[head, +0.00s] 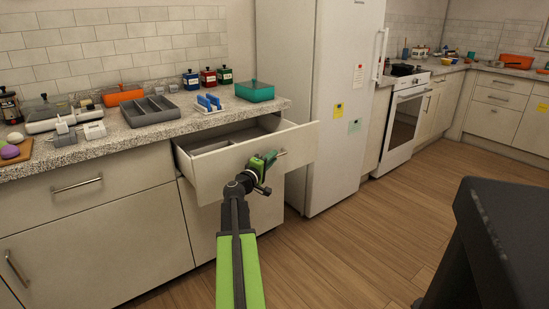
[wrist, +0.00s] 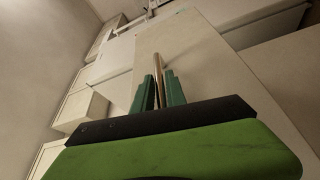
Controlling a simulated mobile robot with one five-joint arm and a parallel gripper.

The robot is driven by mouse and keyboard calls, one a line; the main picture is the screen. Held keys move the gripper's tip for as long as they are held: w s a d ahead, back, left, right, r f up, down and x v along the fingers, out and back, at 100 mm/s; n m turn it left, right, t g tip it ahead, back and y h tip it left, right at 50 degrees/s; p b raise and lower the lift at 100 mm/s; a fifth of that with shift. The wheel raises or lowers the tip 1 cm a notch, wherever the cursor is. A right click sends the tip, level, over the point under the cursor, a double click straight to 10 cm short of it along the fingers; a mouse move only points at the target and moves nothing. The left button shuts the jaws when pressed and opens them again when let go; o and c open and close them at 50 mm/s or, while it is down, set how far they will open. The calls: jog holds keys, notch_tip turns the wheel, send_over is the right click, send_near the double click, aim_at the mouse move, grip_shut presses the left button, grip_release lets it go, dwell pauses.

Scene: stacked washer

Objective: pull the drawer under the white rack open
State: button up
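The white rack (head: 209,104) stands near the counter's front edge and holds blue items. The drawer (head: 225,170) below it stands out from the cabinet, and its pale interior with a divider shows from above. Its front also shows in the wrist view (wrist: 205,65). My green gripper (head: 266,170) is at the drawer front, around the bar handle (head: 283,153). In the wrist view, the handle (wrist: 158,70) runs between my two dark green fingers (wrist: 159,92), which sit close on either side of it. The handle's middle is partly hidden by my gripper in the head view.
The white fridge (head: 330,110) is just right of the drawer. A dark piece of furniture (head: 505,235) stands at the lower right. Wooden floor (head: 350,235) lies clear between.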

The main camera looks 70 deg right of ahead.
grip_shut()
jog(key=shift+s, duration=0.1)
dwell(1.0)
